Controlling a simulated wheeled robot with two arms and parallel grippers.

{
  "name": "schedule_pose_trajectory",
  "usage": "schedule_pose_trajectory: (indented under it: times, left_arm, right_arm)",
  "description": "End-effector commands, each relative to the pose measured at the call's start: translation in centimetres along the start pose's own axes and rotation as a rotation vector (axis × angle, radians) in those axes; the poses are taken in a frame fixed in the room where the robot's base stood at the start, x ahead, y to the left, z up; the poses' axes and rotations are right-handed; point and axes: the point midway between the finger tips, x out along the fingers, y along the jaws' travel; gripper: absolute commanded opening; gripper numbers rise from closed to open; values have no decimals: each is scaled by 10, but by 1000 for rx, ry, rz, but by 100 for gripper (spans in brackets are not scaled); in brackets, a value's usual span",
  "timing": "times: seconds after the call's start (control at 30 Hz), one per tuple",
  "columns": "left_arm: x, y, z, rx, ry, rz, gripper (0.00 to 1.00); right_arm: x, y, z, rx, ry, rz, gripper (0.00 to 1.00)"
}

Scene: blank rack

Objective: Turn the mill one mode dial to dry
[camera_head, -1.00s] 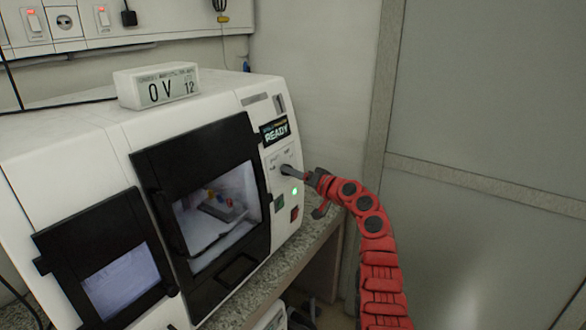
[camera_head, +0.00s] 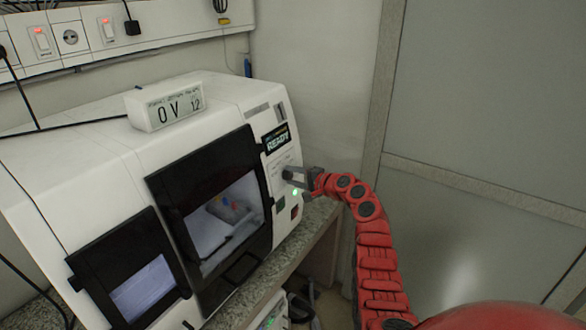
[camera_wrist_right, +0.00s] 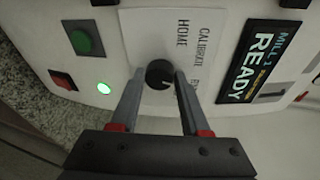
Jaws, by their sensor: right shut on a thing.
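The white mill (camera_head: 110,150) stands on a counter, with dark windowed doors on its front. Its display (camera_head: 277,137) reads READY, and the right wrist view shows "MILL 1" on the same display (camera_wrist_right: 262,58). The black mode dial (camera_wrist_right: 160,74) sits on a white label plate with the words "CALIBR…" and "HOME"; other lettering is partly hidden. My right gripper (camera_wrist_right: 157,82) is shut on the dial, one finger on each side. My left gripper is not in view.
A green button (camera_wrist_right: 80,42), a red button (camera_wrist_right: 62,80) and a lit green lamp (camera_wrist_right: 103,88) sit beside the dial plate. A white box reading "0 V 12" (camera_head: 166,104) rests on the mill. A grey wall panel (camera_head: 480,110) is at right.

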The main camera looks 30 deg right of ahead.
Motion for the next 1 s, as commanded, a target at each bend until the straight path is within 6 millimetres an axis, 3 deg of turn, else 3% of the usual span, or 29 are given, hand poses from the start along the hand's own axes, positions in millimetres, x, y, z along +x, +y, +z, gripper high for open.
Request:
schedule_pose_trajectory:
  times: [0.03, 0.4, 1.0]
  left_arm:
    - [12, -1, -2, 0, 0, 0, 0]
    - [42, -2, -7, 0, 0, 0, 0]
    - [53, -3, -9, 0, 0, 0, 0]
  right_arm:
    - [-2, -5, -1, 45, -2, 11, 0]
    - [-1, -6, -2, 383, -31, 76, 0]
    - [0, -4, -4, 738, -63, 144, 0]
